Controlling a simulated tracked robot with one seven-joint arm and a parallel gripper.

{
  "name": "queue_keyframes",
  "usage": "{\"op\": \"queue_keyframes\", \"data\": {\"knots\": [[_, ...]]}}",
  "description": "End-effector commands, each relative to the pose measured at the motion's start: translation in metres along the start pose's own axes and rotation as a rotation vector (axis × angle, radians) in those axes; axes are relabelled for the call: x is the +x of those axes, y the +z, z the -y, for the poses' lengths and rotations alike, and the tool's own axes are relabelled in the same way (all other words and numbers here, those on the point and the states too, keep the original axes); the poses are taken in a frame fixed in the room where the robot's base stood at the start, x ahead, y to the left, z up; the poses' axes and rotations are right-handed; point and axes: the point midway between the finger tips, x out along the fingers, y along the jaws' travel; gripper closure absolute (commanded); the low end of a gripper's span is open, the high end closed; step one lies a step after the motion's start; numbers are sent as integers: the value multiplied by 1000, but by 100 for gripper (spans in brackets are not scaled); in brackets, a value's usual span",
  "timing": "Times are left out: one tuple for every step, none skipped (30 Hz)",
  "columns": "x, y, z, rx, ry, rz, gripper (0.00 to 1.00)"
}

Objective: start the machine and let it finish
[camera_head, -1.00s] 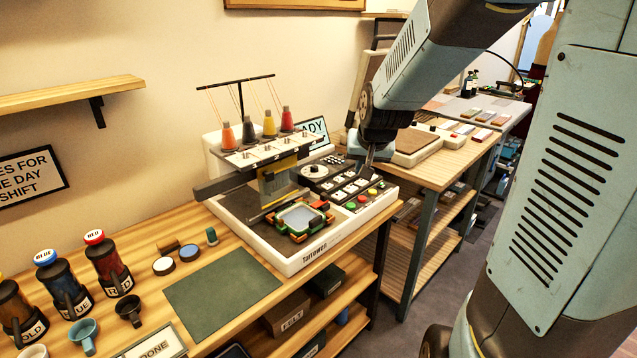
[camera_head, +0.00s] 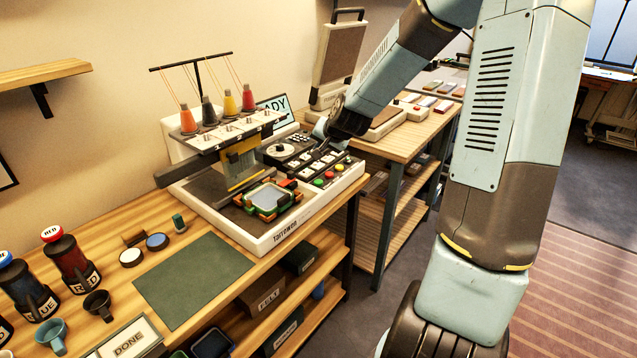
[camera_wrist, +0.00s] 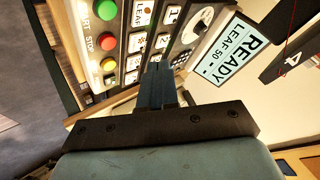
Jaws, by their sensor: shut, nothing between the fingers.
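The embroidery machine (camera_head: 290,225) stands on the wooden table with a control panel on its right side. In the wrist view, the green start button (camera_wrist: 106,10) sits beside the red stop button (camera_wrist: 108,41), with smaller round buttons and white picture keys (camera_wrist: 136,42) alongside. The display (camera_wrist: 228,62) reads "READY LEAF 50". A hoop with pale fabric (camera_head: 268,197) lies under the needle head. My gripper (camera_wrist: 158,68) is shut and empty, its tips over the key area. I cannot tell whether they touch it. In the head view, my arm partly hides the panel's back edge.
Thread cones (camera_head: 208,112) stand on top of the machine. A green mat (camera_head: 193,280), red bottle (camera_head: 72,262), cups and a "DONE" sign (camera_head: 128,342) are to the left. A second table (camera_head: 425,150) with another device stands behind on the right.

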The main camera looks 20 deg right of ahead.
Motion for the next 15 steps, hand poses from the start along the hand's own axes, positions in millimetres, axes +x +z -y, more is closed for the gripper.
{"op": "queue_keyframes", "data": {"knots": [[0, 0, 0, 0, 0, 0, 100], [0, 0, 0, 0, 0, 0, 100], [0, 0, 0, -1, 0, 0, 100], [0, 0, 0, -1, 0, 0, 100], [0, 0, 0, -1, 1, 0, 100], [0, 0, 0, -1, 1, 1, 100], [1, 1, -1, -1, 0, 1, 100], [2, 2, -1, -1, 0, 2, 100], [3, 3, -2, 0, 0, 2, 100], [5, 4, -3, 0, 0, 2, 100], [6, 5, -5, 1, 0, 2, 100], [9, 6, -7, 1, 0, 3, 100], [11, 8, -8, 1, 0, 3, 100], [13, 10, -10, 1, 0, 3, 100], [16, 12, -12, 0, 0, 3, 100]]}}
